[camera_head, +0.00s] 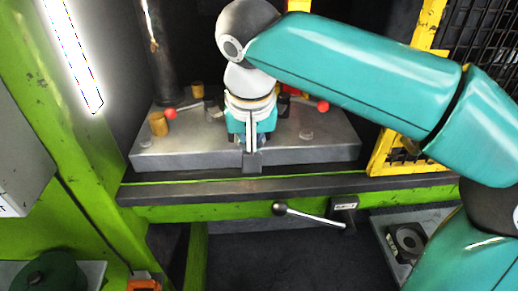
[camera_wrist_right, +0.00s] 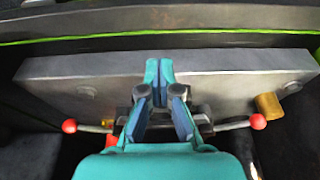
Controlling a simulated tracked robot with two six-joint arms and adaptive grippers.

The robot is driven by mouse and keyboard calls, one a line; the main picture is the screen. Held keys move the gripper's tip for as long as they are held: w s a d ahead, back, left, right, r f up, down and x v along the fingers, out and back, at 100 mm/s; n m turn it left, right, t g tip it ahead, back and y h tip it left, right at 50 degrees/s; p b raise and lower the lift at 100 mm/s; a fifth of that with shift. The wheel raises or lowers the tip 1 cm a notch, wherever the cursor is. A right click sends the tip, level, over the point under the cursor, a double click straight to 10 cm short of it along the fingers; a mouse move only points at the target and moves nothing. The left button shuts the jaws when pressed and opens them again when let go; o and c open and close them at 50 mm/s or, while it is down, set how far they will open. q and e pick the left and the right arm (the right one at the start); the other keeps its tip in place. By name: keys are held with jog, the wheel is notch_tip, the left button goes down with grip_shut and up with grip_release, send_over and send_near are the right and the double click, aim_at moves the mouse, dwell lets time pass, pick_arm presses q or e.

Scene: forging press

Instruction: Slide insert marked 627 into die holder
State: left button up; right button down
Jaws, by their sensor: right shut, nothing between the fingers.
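The grey die plate (camera_head: 190,148) lies on the press bed; it also shows in the wrist view (camera_wrist_right: 230,85). A darker holder (camera_wrist_right: 203,116) sits around its middle, mostly hidden by my gripper. A small dark grey block (camera_head: 252,161) shows at the plate's front edge, below my fingers; I cannot tell whether it is the insert or part of the holder. I can read no 627 marking. My right gripper (camera_head: 250,143) points down over the middle of the plate, its fingers together and empty, also in the wrist view (camera_wrist_right: 160,72). My left gripper is out of view.
Red-knobbed handles (camera_head: 170,113) (camera_head: 323,106) flank the holder. Brass-coloured posts (camera_head: 158,124) stand on the plate's left. A black-knobbed lever (camera_head: 310,216) projects below the bed. A dark block with a round hole (camera_head: 407,240) lies on a grey surface at lower right. A yellow guard (camera_head: 395,150) stands right.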

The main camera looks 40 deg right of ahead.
jog(key=w+d, duration=0.1)
jog(key=w+d+p, duration=0.1)
jog(key=w, duration=0.1)
jog(key=w+d, duration=0.1)
jog(key=shift+w+p, duration=0.3)
jog(key=shift+w, duration=0.05)
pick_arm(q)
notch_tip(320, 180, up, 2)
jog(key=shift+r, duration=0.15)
pick_arm(e)
jog(key=shift+s+a, duration=0.35)
jog(key=shift+s+a+f+b, duration=0.1)
jog(key=shift+s+a+b, duration=0.25)
jog(key=shift+s, duration=0.25)
jog(key=shift+s+a+f+b, duration=0.1)
jog(key=shift+s+a+b, duration=0.2)
jog(key=shift+s, duration=0.25)
pick_arm(q)
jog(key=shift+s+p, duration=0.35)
jog(key=shift+p, duration=0.35)
pick_arm(e)
jog(key=v, duration=1)
jog(key=shift+s+r, duration=0.15)
jog(key=shift+s, duration=0.1)
jog(key=shift+a, duration=0.1)
